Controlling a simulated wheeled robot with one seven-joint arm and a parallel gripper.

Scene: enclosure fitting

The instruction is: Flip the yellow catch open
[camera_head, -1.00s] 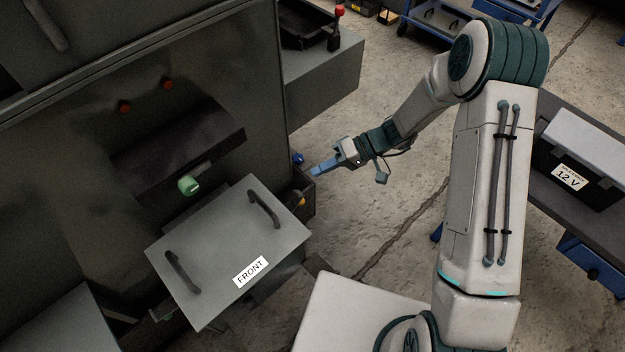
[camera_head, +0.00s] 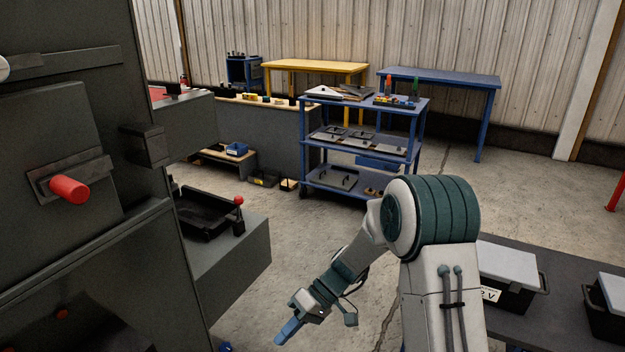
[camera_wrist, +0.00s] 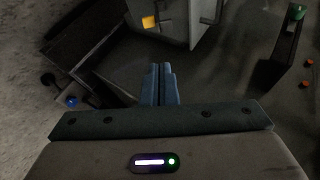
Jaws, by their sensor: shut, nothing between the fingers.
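A small yellow piece, which looks like the yellow catch (camera_wrist: 150,22), shows at the top of the wrist view, against the edge of a grey panel (camera_wrist: 178,32). Whether it is flipped open or closed I cannot tell. In the head view it is out of the picture. My gripper (camera_wrist: 160,68) is shut and empty; its blue fingers point toward the panel, with the yellow piece beyond and slightly left of the tips. In the head view my gripper (camera_head: 283,336) hangs low, right of the dark cabinet (camera_head: 150,240).
A blue knob (camera_wrist: 72,101) sits on a dark box at left in the wrist view. A green knob (camera_wrist: 297,11) and red knobs (camera_wrist: 308,62) are at right. In the head view, a ledge with a black tray (camera_head: 205,218) juts from the cabinet.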

